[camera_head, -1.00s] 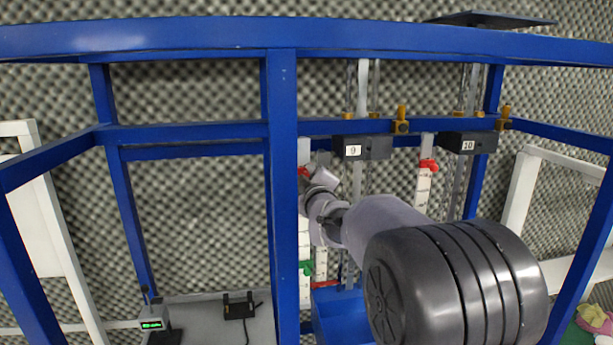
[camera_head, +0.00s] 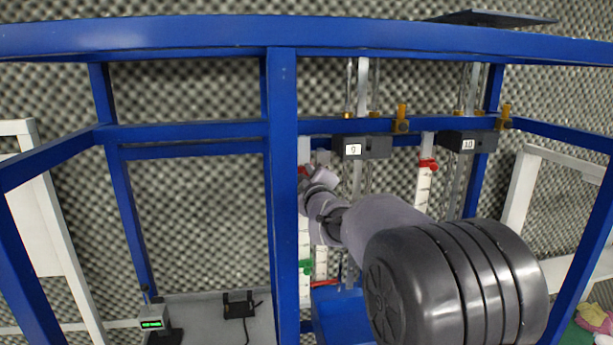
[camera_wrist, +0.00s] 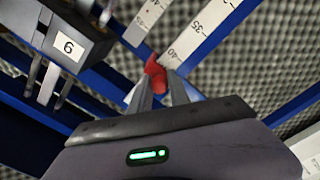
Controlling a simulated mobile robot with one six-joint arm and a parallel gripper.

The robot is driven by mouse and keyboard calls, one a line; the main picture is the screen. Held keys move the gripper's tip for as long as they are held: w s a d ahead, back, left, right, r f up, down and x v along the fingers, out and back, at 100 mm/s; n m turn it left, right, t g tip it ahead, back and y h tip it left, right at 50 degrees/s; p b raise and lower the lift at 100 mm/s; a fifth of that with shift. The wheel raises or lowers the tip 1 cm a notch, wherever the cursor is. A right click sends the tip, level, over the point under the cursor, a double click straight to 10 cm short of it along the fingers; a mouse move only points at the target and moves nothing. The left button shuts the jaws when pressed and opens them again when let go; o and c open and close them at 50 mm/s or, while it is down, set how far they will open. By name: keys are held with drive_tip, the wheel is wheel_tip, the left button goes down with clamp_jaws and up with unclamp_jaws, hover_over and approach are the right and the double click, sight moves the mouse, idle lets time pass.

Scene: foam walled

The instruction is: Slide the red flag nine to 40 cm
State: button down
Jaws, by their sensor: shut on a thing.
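The red flag (camera_wrist: 155,72) sits between the fingers of my gripper (camera_wrist: 159,82) in the wrist view, and the fingers are shut on it. It lies at the near end of a white scale strip (camera_wrist: 190,42), close to the printed 40. The 35 mark is farther up the strip. In the head view, a bit of the red flag (camera_head: 303,171) shows beside my gripper (camera_head: 312,175), left of the dark block labelled 9 (camera_head: 375,147). That block also shows in the wrist view (camera_wrist: 90,40). My wrist hides part of the strip below.
Blue frame bars (camera_head: 283,200) stand close left of my gripper. A second block labelled 10 (camera_head: 468,143) and another red flag (camera_head: 428,165) are to the right. A green flag (camera_head: 305,267) is lower down, above a blue box (camera_head: 340,310).

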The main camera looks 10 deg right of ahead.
drive_tip(key=shift+f, duration=0.1)
idle(0.5)
wheel_tip(320, 180, down, 5)
drive_tip(key=b, duration=0.6)
drive_tip(key=c, duration=1.2)
unclamp_jaws()
drive_tip(key=shift+c, duration=0.2)
drive_tip(key=s+b, duration=0.6)
drive_tip(key=s, duration=1.1)
drive_tip(key=shift+s, duration=0.25)
